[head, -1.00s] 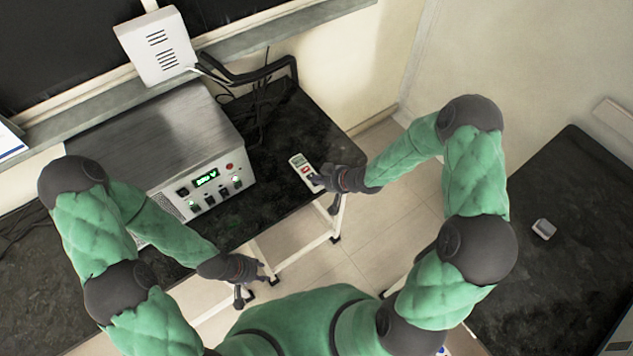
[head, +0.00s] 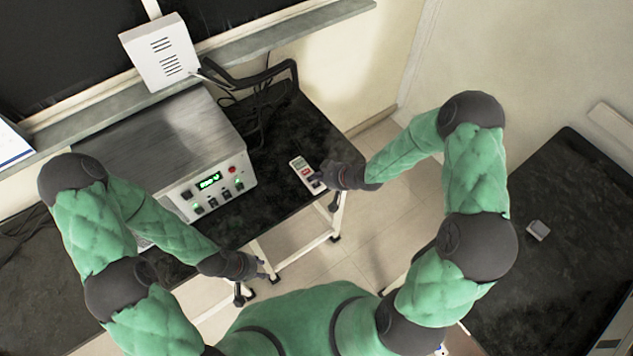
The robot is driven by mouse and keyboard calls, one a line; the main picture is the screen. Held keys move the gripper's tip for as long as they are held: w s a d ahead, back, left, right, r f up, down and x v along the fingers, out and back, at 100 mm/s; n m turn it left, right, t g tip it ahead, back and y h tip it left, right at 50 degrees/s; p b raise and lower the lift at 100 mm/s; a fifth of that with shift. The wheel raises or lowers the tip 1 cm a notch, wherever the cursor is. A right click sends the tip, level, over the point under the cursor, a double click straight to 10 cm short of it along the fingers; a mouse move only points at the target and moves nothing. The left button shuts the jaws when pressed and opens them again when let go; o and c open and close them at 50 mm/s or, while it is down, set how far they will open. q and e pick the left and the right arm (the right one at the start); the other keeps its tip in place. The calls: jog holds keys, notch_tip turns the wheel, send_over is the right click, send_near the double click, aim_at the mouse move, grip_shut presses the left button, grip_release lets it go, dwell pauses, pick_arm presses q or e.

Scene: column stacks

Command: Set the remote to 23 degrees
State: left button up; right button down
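The remote (head: 301,168) is a small white handset with a grey display and a red button. It lies on the black table top near its right edge. The digits on its display are too small to read. My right gripper (head: 320,180) is at the remote's lower end and covers part of it. I cannot tell whether its fingers touch the remote or whether they are open. My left gripper (head: 256,275) hangs in front of the table's front edge, away from the remote, with its fingers apart and nothing visible between them.
A metal instrument box (head: 165,140) with a green display stands left of the remote. Black cables (head: 262,105) lie behind it. A white vented box (head: 160,52) is above. A second black table (head: 570,240) at the right carries a small grey-white object (head: 538,231).

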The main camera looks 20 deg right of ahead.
aim_at(318, 186)
jog(key=shift+r+p, duration=1.1)
jog(key=shift+r, duration=0.45)
pick_arm(q)
notch_tip(318, 186, up, 3)
jog(key=shift+f, duration=0.15)
pick_arm(e)
jog(key=shift+f, duration=0.1)
jog(key=shift+s+f, duration=0.15)
jog(key=shift+f, duration=0.05)
pick_arm(q)
notch_tip(318, 186, down, 8)
jog(key=b, duration=0.8)
jog(key=shift+f+b, duration=0.25)
jog(key=shift+b, duration=0.05)
pick_arm(e)
jog(key=s+a+f+m+g+h, duration=0.1)
jog(key=s+a+f+m+g, duration=0.1)
jog(key=s+f, duration=0.6)
jog(key=s+a+f+m+g+h, duration=0.1)
jog(key=s+a+f+m+g, duration=0.2)
jog(key=s+f, duration=0.6)
jog(key=s+g, duration=0.1)
jog(key=s, duration=0.4)
jog(key=shift+a+f+m+g, duration=0.2)
jog(key=shift+f+m+g, duration=0.1)
jog(key=shift+m, duration=0.1)
pick_arm(q)
jog(key=shift+c, duration=0.3)
pick_arm(e)
jog(key=shift+w, duration=0.1)
